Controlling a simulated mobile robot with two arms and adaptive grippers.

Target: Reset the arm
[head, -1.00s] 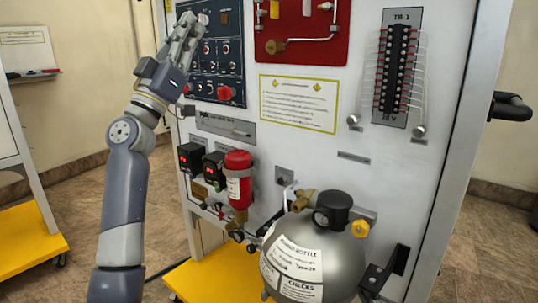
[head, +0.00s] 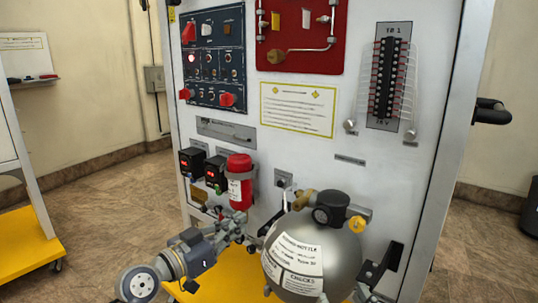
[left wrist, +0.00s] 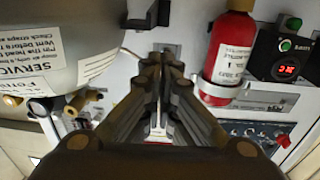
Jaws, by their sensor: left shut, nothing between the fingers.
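My left arm comes in low at the bottom left of the head view. Its left gripper (head: 236,222) is shut and empty, just below the red cylinder (head: 239,180) and left of the grey oxygen bottle (head: 310,255). In the left wrist view the shut fingers (left wrist: 160,125) point at the trainer's panel, with the bottle (left wrist: 70,40) on the left and the red cylinder (left wrist: 228,55) on the right. Whether the fingertips touch anything is unclear. The blue switch panel (head: 230,78) is uncovered, and a lamp glows on it. My right gripper is out of view.
Two black boxes with red displays (head: 192,161) sit left of the red cylinder. A valve knob (head: 357,224) and fittings stick out by the bottle. A yellow base (head: 225,285) lies below. Open floor shows at the left.

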